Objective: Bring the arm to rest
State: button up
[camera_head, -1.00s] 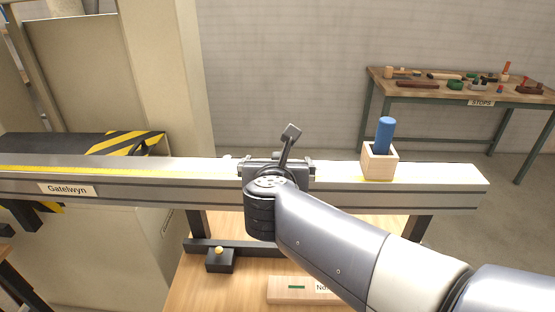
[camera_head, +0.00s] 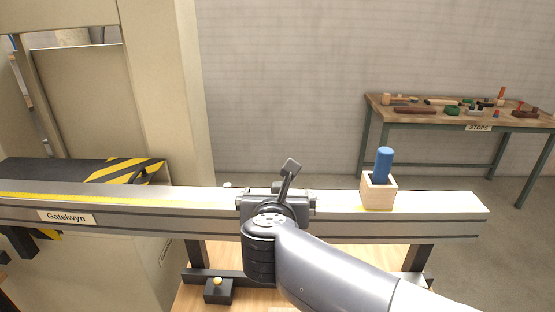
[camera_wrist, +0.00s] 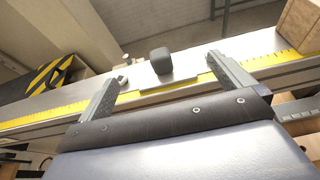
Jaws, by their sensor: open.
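My gripper (camera_wrist: 165,72) is open, its two fingers spread over the long metal rail (camera_head: 120,205) with the yellow scale. In the wrist view a dark-headed lever (camera_wrist: 161,60) stands on a metal plate between the fingers, and I see no finger closed on it. In the head view the lever (camera_head: 289,174) rises tilted just beyond my black wrist, which hides the fingertips and the lever's base. My arm reaches in from the lower right.
A wooden box (camera_head: 377,192) holding a blue cylinder (camera_head: 384,163) stands on the rail to the right. A striped machine bed (camera_head: 75,172) is at left. A small black block with a yellow knob (camera_head: 218,290) sits below. The STOPS bench (camera_head: 440,118) stands at the back right.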

aim_at(278, 189)
jog(key=shift+b+x, duration=0.55)
jog(key=shift+x, duration=1.8)
jog(key=shift+s, duration=0.1)
